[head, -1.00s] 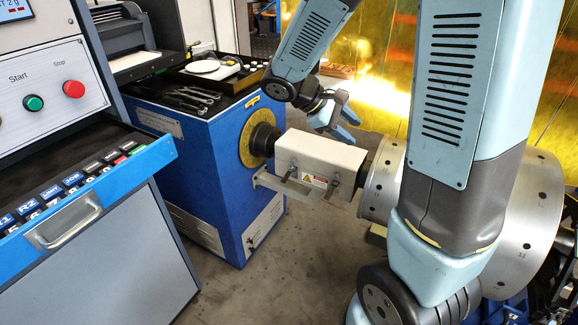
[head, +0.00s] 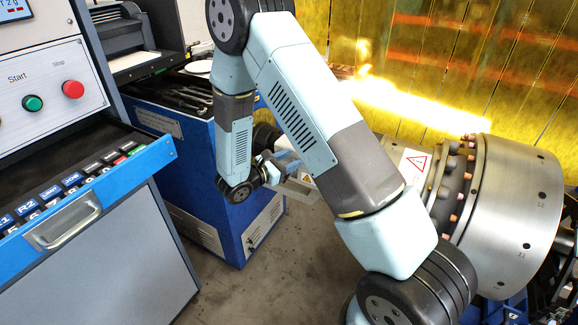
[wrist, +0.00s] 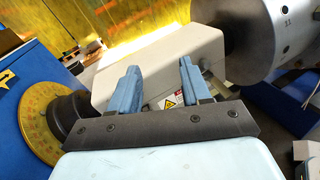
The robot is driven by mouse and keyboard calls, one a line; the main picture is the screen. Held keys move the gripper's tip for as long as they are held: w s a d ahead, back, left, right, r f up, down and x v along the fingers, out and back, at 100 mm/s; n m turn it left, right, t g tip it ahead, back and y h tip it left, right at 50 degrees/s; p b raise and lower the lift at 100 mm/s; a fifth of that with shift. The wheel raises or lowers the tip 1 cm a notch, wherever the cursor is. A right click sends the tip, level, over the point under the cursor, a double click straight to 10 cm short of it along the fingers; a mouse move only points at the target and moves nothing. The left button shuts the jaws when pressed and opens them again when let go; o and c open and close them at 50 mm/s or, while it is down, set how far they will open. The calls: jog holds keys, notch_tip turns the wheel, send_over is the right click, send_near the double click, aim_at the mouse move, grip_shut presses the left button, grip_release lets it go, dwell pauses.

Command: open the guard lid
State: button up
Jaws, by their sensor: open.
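The guard lid (wrist: 165,62) is a pale grey-white box cover over the shaft, and it looks closed. In the wrist view it lies just beyond my open gripper (wrist: 158,68), whose blue fingers point toward its front side. A yellow-and-white warning label (wrist: 170,102) on its front shows between the fingers. A small fitting at the lid's front shows right of the right finger; another is partly hidden by the left one. In the head view my gripper (head: 289,163) is in front of the lid, and my arm hides most of it. I cannot tell whether the fingers touch it.
A yellow disc (wrist: 42,120) and dark coupling stand left of the lid in the wrist view. The large metal rotor (head: 510,215) is at right.

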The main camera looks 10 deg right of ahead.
jog(key=a+f+n+t+y, duration=0.3)
jog(key=a+f+n+t, duration=0.3)
jog(key=f, duration=0.5)
jog(key=shift+g, duration=0.5)
jog(key=x, duration=1.3)
jog(key=shift+w+a, duration=0.2)
jog(key=shift+w, duration=0.3)
jog(key=shift+a, duration=0.1)
grip_shut()
